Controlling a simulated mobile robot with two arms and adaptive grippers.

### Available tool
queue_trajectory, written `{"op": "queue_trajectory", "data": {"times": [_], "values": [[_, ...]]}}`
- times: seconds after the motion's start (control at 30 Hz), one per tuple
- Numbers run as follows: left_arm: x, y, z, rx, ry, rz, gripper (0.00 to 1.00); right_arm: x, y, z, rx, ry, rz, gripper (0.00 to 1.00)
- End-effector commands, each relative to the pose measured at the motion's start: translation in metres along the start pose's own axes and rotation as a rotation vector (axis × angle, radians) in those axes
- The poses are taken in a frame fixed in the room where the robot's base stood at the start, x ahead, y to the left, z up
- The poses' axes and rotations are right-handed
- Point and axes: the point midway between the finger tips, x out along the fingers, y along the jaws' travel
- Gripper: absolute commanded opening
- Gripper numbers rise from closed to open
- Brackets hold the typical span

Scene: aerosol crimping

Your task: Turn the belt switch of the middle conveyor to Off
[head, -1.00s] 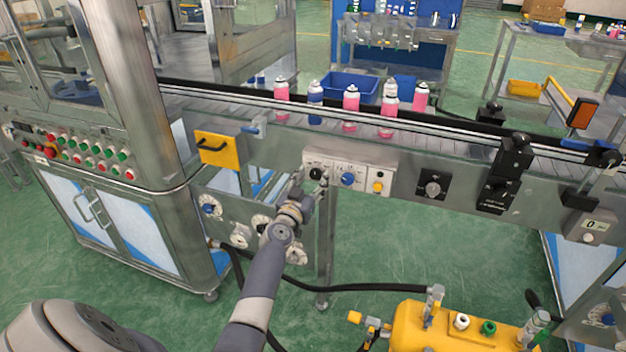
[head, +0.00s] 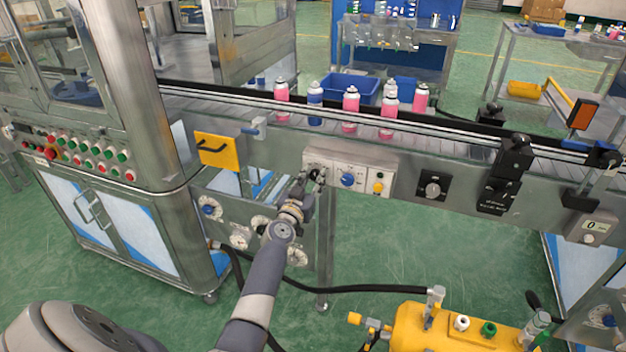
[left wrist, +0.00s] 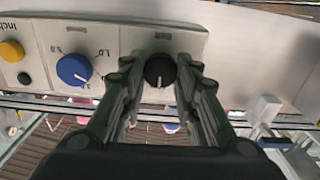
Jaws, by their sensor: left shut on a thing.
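The belt switch is a black rotary knob (left wrist: 160,71) on a pale control panel (head: 334,170) fixed to the conveyor's side. In the left wrist view it sits between the fingers of my left gripper (left wrist: 160,78), which is shut on it. A white line on the knob shows, but its label is too small to read. In the head view my left gripper (head: 309,185) reaches up to the left end of the panel and partly covers the knob (head: 318,175). My right gripper is not in view.
A blue knob (head: 347,180) and a yellow button (head: 378,187) sit right of the switch. Pink and blue cans (head: 351,110) stand on the conveyor (head: 450,141). A yellow plate (head: 217,150) is at upper left. A yellow tank (head: 420,325) stands on the floor below.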

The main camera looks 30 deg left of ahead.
Motion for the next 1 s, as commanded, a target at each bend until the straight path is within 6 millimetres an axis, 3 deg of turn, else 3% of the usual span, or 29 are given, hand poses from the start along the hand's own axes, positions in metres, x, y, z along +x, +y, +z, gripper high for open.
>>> {"op": "queue_trajectory", "data": {"times": [1.0], "values": [[-0.0003, -0.0022, 0.0027, -0.746, -0.003, 0.0, 0.05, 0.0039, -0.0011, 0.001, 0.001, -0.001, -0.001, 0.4]]}}
